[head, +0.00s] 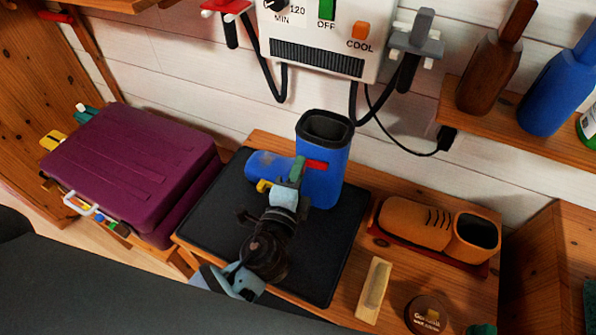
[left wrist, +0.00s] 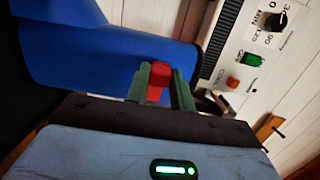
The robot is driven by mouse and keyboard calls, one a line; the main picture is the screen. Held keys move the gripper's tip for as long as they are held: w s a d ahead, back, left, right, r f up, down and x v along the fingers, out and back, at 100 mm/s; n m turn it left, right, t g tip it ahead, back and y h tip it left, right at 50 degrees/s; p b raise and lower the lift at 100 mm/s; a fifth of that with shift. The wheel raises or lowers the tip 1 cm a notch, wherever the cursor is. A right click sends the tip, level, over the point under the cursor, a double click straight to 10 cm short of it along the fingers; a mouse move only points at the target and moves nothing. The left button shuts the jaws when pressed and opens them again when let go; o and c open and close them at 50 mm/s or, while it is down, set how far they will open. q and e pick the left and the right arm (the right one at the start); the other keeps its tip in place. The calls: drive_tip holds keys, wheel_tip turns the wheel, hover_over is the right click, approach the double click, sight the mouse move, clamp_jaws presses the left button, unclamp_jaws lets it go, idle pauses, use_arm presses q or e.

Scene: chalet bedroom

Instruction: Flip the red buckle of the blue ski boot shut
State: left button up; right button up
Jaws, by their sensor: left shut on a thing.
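The blue ski boot (head: 322,188) stands upright on a dark mat (head: 215,215), its toe pointing left and its black-lined opening up. It also fills the upper left of the left wrist view (left wrist: 90,50). The red buckle (head: 317,165) is on the boot's shaft, sticking out sideways near its middle. My left gripper (head: 298,170) is at the boot's front side, with its green fingers closed on the red buckle. In the left wrist view the red buckle (left wrist: 157,84) sits between the two fingertips (left wrist: 159,90). The buckle's hinge is hidden. My right gripper is not in view.
A dryer unit (head: 325,50) with dangling hoses hangs on the wall behind the boot. A purple suitcase (head: 130,160) lies left.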

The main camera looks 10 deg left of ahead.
use_arm(q)
drive_tip(key=shift+w+a+r+m+h+p, duration=0.15)
drive_tip(key=shift+w+m+h+p, duration=0.2)
drive_tip(key=shift+m+h, duration=0.35)
clamp_jaws()
drive_tip(key=shift+w+h, duration=0.1)
drive_tip(key=shift+h, duration=0.6)
unclamp_jaws()
drive_tip(key=o, duration=0.8)
drive_tip(key=shift+o, duration=0.9)
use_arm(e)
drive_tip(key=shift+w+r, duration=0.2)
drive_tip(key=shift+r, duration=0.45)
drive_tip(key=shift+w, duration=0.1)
use_arm(q)
drive_tip(key=v, duration=0.8)
drive_tip(key=shift+b, duration=0.4)
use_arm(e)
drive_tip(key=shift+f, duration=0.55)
